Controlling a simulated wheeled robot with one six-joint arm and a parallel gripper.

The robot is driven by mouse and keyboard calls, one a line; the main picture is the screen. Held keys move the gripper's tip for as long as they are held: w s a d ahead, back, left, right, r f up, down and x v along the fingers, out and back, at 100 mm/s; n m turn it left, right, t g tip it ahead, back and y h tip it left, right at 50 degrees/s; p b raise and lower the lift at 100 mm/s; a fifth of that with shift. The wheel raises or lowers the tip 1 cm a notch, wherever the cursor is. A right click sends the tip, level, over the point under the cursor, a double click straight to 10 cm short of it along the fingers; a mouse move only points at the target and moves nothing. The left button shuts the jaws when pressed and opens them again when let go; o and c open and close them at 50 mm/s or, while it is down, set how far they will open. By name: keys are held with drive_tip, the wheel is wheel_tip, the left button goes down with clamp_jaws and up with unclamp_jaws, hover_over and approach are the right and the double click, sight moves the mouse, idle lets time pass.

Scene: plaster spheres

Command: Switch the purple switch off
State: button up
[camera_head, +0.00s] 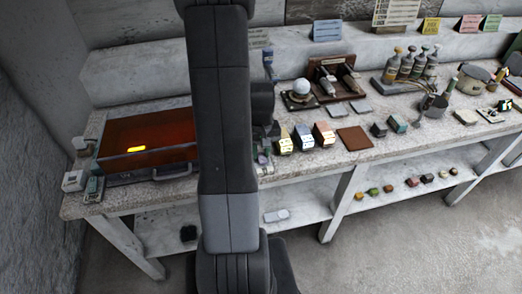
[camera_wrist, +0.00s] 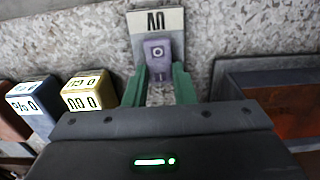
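The purple switch (camera_wrist: 157,52) shows in the wrist view at the top middle. Its face carries an O mark and an I mark, and a pale plate (camera_wrist: 150,20) with dark characters lies behind it. My gripper (camera_wrist: 160,74) has two green fingers standing apart, one on each side of the switch's near end. Nothing is held between them. I cannot tell whether a finger touches the switch. In the head view the purple switch (camera_head: 262,160) is small, beside my arm, which hides part of that area.
Yellow (camera_wrist: 90,92) and blue (camera_wrist: 34,100) labelled blocks stand left of my gripper in the wrist view. A red-brown case (camera_head: 150,130) lies on the bench left of my arm. Bottles (camera_head: 405,65) and a wooden rack (camera_head: 335,72) stand to the right.

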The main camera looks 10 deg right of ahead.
drive_tip(key=shift+f+b, duration=0.1)
drive_tip(key=shift+b, duration=0.4)
drive_tip(key=shift+s+t+b, duration=0.1)
drive_tip(key=shift+t+b, duration=0.3)
drive_tip(key=shift+b, duration=0.15)
drive_tip(key=t+b, duration=0.1)
drive_tip(key=b, duration=0.1)
drive_tip(key=t+b, duration=0.1)
drive_tip(key=b, duration=0.1)
drive_tip(key=shift+s, duration=0.25)
drive_tip(key=shift+s+r+t+b, duration=0.2)
drive_tip(key=shift+t+b, duration=0.5)
drive_tip(key=shift+b, duration=0.35)
drive_tip(key=shift+r, duration=0.1)
drive_tip(key=o, duration=1)
